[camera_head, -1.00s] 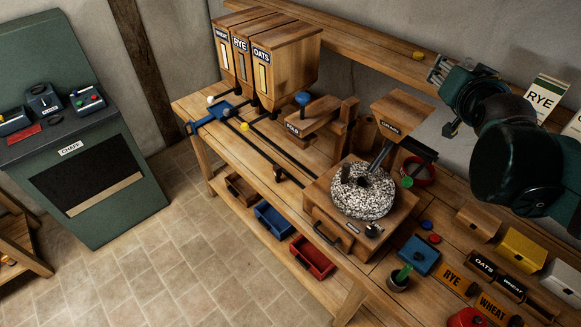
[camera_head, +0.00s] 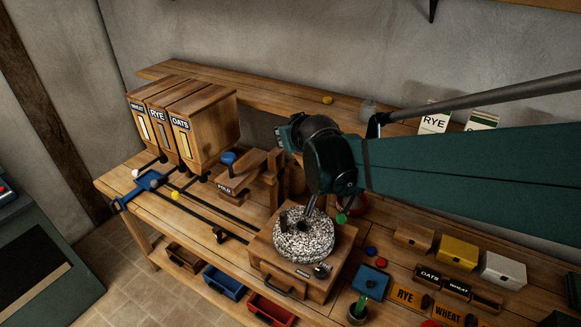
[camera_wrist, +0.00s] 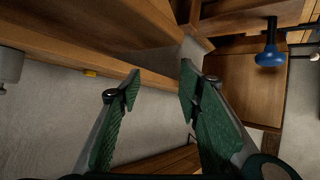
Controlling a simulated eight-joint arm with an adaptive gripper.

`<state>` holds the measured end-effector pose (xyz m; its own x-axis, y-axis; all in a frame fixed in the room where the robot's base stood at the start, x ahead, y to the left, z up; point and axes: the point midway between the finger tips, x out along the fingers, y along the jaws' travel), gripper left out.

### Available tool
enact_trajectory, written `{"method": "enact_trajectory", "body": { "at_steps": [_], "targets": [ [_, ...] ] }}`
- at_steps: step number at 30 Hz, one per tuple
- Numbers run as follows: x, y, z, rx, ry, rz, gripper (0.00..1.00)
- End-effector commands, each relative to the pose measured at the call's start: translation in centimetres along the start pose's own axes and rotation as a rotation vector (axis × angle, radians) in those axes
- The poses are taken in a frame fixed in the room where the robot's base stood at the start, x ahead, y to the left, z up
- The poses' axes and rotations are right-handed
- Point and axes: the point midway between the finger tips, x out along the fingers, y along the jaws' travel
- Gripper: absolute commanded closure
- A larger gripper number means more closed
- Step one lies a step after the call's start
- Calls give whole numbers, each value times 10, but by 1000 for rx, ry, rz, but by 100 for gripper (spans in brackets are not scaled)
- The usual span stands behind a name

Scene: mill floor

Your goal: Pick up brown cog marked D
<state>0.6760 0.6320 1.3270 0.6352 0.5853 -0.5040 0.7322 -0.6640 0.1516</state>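I cannot make out a brown cog marked D in either view. My gripper (camera_head: 288,133) is above the back of the wooden bench, right of the hoppers, partly hidden by its own wrist. In the wrist view its two green fingers (camera_wrist: 160,86) stand apart with nothing between them. A small yellow thing (camera_wrist: 90,73) lies on the shelf edge beyond the fingers. A blue knob (camera_wrist: 270,57) is at the upper right of the wrist view.
Hoppers marked wheat, rye and oats (camera_head: 208,122) stand at the left. A speckled millstone (camera_head: 303,240) sits on a wooden box in front. Coloured boxes (camera_head: 457,252) and label blocks (camera_head: 405,297) fill the right. The wall shelf (camera_head: 300,98) runs behind my gripper.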

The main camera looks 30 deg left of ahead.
Motion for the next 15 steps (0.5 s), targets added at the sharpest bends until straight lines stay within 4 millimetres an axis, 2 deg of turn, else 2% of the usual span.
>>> {"method": "enact_trajectory", "body": {
  "at_steps": [1,6,15],
  "targets": [
    [10,-15,7,-57,-39,-13,65],
    [35,-53,42,-269,-181,-52,65],
    [64,-117,106,-645,-425,-152,65]
  ]
}}
